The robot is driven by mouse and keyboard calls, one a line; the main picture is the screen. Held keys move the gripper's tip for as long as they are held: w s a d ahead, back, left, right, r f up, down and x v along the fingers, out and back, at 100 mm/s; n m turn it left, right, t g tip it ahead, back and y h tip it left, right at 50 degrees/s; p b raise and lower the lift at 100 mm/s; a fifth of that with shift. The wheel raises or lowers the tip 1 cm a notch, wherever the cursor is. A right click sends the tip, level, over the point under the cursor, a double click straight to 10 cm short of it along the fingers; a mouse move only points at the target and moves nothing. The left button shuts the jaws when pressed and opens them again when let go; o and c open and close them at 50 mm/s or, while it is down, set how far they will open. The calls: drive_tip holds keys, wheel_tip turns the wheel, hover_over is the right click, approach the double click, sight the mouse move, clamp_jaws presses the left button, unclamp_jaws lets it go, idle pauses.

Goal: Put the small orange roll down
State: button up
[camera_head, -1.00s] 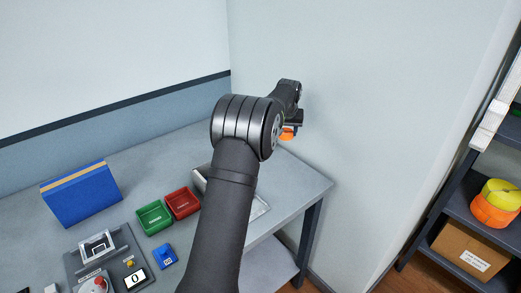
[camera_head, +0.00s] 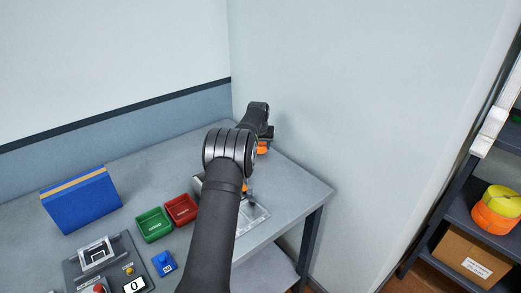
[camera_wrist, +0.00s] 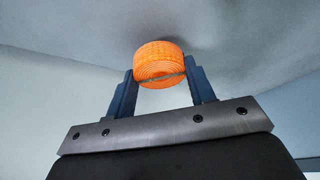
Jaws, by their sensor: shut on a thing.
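The small orange roll (camera_wrist: 160,62) is between the two blue fingers of my gripper (camera_wrist: 158,80) in the wrist view. My gripper is shut on it. A grey surface lies close behind the roll, with a soft shadow beside it; I cannot tell whether they touch. In the head view the roll (camera_head: 263,147) shows as an orange patch under my gripper (camera_head: 266,138), over the far right part of the grey table (camera_head: 295,180), near the wall. My arm hides part of the table.
A clear or metal tray (camera_head: 254,219) lies partly behind my arm. Red (camera_head: 181,209) and green (camera_head: 154,225) bins, a blue box (camera_head: 80,199) and a small blue block (camera_head: 164,263) stand left. A shelf with larger yellow and orange rolls (camera_head: 496,208) stands far right.

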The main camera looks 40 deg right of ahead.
drive_tip(key=shift+f, duration=1.15)
drive_tip(key=shift+f, duration=0.15)
drive_tip(key=o, duration=1)
drive_tip(key=shift+c, duration=0.2)
drive_tip(key=shift+s+r, duration=0.1)
drive_tip(key=shift+r, duration=0.4)
drive_tip(key=v, duration=1.1)
drive_tip(key=shift+a, duration=0.15)
